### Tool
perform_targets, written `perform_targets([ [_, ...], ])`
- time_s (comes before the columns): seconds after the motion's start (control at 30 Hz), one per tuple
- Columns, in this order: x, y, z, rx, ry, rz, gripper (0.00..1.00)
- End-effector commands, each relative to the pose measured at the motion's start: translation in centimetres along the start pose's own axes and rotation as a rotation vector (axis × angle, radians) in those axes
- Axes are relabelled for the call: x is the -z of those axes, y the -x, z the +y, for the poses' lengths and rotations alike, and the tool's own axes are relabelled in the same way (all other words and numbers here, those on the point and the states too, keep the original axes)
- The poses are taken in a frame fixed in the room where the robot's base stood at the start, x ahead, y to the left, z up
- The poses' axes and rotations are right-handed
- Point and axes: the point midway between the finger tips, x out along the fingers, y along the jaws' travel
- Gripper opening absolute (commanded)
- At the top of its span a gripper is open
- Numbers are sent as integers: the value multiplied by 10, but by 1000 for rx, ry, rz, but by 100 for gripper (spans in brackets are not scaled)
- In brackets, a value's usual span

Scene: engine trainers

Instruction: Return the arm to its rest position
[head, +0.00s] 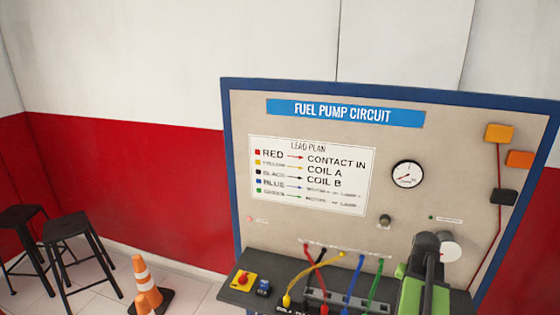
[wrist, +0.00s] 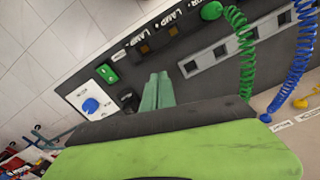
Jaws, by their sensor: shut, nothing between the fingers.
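My gripper (wrist: 157,90) shows in the wrist view with its two pale green fingers together and nothing between them. Its fingers point over a dark bench top. In the head view, my green and black arm (head: 425,275) stands at the lower right, in front of the trainer panel (head: 290,232). The fingertips cannot be made out there.
The dark bench (head: 238,294) carries a red knob on a yellow box (head: 243,279) and several coloured leads, including a yellow lead (head: 310,268) and a green lead (head: 376,278). Black stools (head: 68,225) and an orange cone (head: 146,285) stand at left on open floor.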

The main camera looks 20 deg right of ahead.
Motion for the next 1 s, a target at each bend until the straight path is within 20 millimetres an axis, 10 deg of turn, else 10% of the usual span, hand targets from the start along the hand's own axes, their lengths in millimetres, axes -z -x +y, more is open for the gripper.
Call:
perform_targets([
  [0.2,-71,1,-188,11,400,22,0],
  [0.5,-205,3,-344,31,824,45,0],
  [0.63,-250,4,-376,39,940,52,0],
  [1.0,-263,-29,-355,4,936,-15,0],
])
